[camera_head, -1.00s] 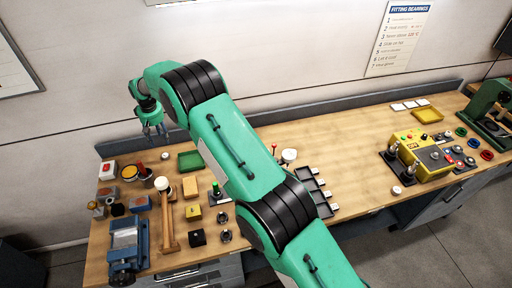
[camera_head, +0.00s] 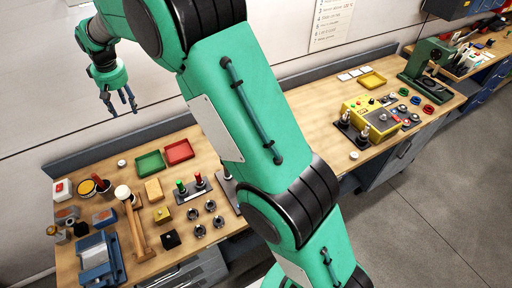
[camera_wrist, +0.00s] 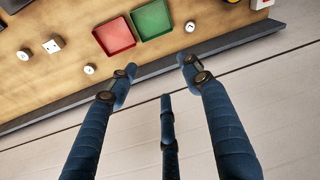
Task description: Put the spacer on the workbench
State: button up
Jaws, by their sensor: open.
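My gripper (camera_head: 119,102) is open and empty, raised in front of the wall above the back left of the workbench (camera_head: 325,143). In the wrist view its dark blue fingers (camera_wrist: 157,76) are spread with nothing between them. I cannot tell for certain which thing is the spacer. Several small dark metal rings, one of them a front ring (camera_head: 200,231), lie on the left half of the bench, apart from the gripper. My arm hides the middle of the bench.
A green tray (camera_head: 150,164) and a red tray (camera_head: 179,151) lie near the back edge. A mallet (camera_head: 133,222), a blue vise (camera_head: 99,259) and small blocks crowd the left end. A yellow control box (camera_head: 370,121) and a green press (camera_head: 428,62) stand to the right.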

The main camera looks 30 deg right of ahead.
jog(key=s+d+r+m+t, duration=0.1)
jog(key=s+d+r, duration=0.8)
jog(key=s, duration=0.3)
jog(key=s+d+r+m+t, duration=0.1)
jog(key=s+d+r, duration=0.75)
jog(key=s, duration=0.25)
jog(key=s+d+f, duration=0.1)
jog(key=s+d, duration=0.2)
jog(key=s, duration=0.6)
jog(key=s+d+f+m+t, duration=0.1)
jog(key=s+d, duration=0.2)
jog(key=s, duration=0.7)
jog(key=s+d+f+m, duration=0.1)
jog(key=s+d, duration=0.2)
jog(key=s, duration=0.6)
jog(key=shift+s+d+f+t+h, duration=0.2)
jog(key=shift+d+f+t+h, duration=0.1)
jog(key=shift+h, duration=0.1)
jog(key=shift+f, duration=0.15)
notch_tip(320, 180, down, 10)
jog(key=b, duration=1)
jog(key=shift+f+b, duration=0.2)
jog(key=shift+b, duration=0.2)
